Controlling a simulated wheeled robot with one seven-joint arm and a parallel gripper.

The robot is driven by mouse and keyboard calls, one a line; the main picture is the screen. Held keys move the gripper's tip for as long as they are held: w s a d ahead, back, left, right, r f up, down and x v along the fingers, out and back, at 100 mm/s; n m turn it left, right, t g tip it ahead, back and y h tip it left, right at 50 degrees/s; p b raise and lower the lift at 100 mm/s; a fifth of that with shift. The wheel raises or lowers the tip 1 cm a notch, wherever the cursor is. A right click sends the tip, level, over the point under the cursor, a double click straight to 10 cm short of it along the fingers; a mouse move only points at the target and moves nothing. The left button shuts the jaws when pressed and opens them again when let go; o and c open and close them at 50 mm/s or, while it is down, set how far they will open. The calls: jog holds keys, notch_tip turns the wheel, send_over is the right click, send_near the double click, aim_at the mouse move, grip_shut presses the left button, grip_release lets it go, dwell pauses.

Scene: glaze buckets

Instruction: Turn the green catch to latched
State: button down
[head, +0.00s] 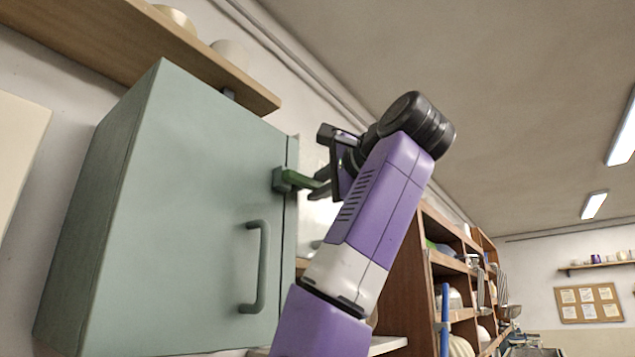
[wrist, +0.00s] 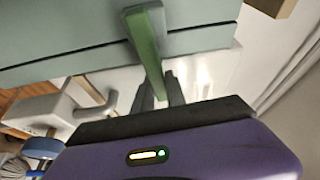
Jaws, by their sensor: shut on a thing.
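The green catch (head: 296,180) is mounted near the right edge of the grey-green cabinet door (head: 200,190). Its lever points right in the head view, past the seam at the door's edge, close to level. My gripper (head: 322,184) is at the lever's free end. In the wrist view the lever of the green catch (wrist: 147,48) runs down between the fingers of my gripper (wrist: 160,92), which is shut on its end. The door looks closed.
A grey-green door handle (head: 259,268) stands out below the catch. A wooden shelf (head: 120,45) with bowls hangs above the cabinet. Wooden shelving (head: 415,270) with crockery stands to the right, behind my arm. The space above right of the gripper looks clear.

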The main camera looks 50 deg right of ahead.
jog(key=shift+d+f+m+g, duration=0.1)
jog(key=shift+f+m+g, duration=0.15)
jog(key=shift+m, duration=0.25)
jog(key=c, duration=1.4)
grip_release()
jog(key=shift+o, duration=0.2)
jog(key=shift+r, duration=0.1)
jog(key=b+v, duration=0.3)
jog(key=v, duration=0.5)
